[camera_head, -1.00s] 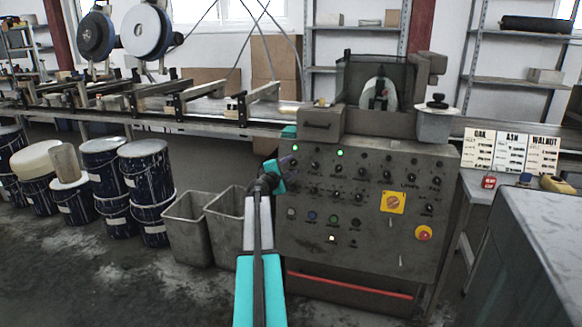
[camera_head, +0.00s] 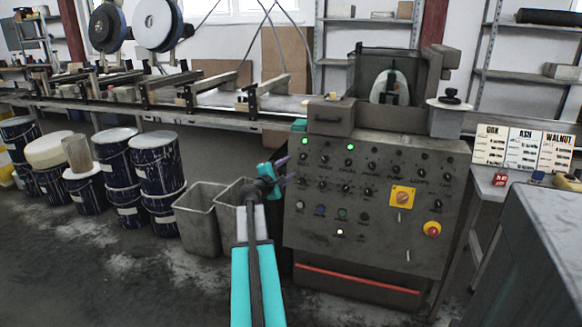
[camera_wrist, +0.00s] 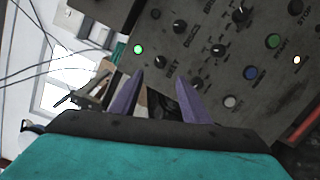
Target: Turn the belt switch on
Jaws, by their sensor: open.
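The grey control panel (camera_head: 370,205) carries rows of black knobs and switches, and I cannot tell for sure which one is the belt switch. Two green lamps are lit along its top, and a white lamp (camera_head: 340,232) is lit low down. My gripper (camera_head: 286,171) has purple fingers and is at the panel's left edge, seemingly in front of its face. In the wrist view the fingers (camera_wrist: 160,79) are apart with nothing between them, and the panel (camera_wrist: 205,75) fills the upper right. Black knobs (camera_wrist: 180,27) and a lit green lamp (camera_wrist: 138,49) show there.
Grey bins (camera_head: 200,222) and dark blue drums (camera_head: 156,165) stand left of the panel. The conveyor (camera_head: 225,112) runs behind. A grey cabinet (camera_head: 535,245) stands at right.

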